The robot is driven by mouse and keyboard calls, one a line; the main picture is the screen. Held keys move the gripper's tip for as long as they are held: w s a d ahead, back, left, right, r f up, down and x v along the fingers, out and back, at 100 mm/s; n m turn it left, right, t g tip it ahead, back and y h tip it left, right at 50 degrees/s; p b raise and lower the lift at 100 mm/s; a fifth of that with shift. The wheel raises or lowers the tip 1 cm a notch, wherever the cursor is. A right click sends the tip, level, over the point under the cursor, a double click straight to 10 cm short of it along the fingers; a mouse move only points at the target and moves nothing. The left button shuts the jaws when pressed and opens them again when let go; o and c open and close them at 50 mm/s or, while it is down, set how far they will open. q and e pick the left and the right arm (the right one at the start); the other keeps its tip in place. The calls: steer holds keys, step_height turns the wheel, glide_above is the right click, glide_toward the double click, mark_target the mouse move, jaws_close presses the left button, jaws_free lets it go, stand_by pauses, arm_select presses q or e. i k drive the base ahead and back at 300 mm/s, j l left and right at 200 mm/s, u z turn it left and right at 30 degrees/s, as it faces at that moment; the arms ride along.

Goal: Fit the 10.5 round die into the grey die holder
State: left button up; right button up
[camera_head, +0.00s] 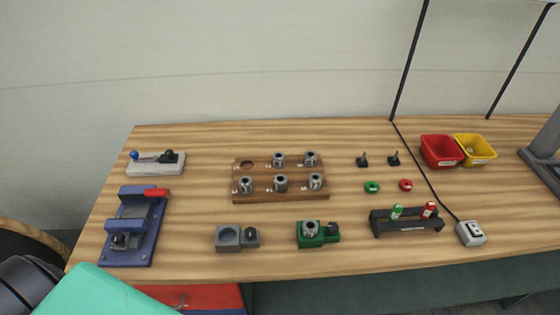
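The grey die holder (228,238) lies near the table's front edge, left of centre. Its round recess looks empty, and a dark knob sits at its right side. A wooden die rack (281,197) behind it carries several round metal dies in two rows, among them one at the front left (246,184). The rack's back left hole (246,164) looks empty. The rack's labels are too small to read, so I cannot tell which die is the 10.5. A green holder (331,236) to the right has a metal die (310,228) in it. Neither gripper is in view.
A blue vise-like fixture (130,228) and a grey block with knobs (156,165) stand at the left. A black stand (405,224), green ring (371,187), red ring (405,185), red bin (440,151), yellow bin (474,150) and cabled grey box (470,234) are at the right.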

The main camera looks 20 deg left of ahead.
mark_target(229, 239)
steer(key=u, duration=1.15)
steer(key=l+u, duration=0.15)
steer(key=u, duration=0.25)
steer(key=k+l+u, duration=0.1)
steer(key=u, duration=0.25)
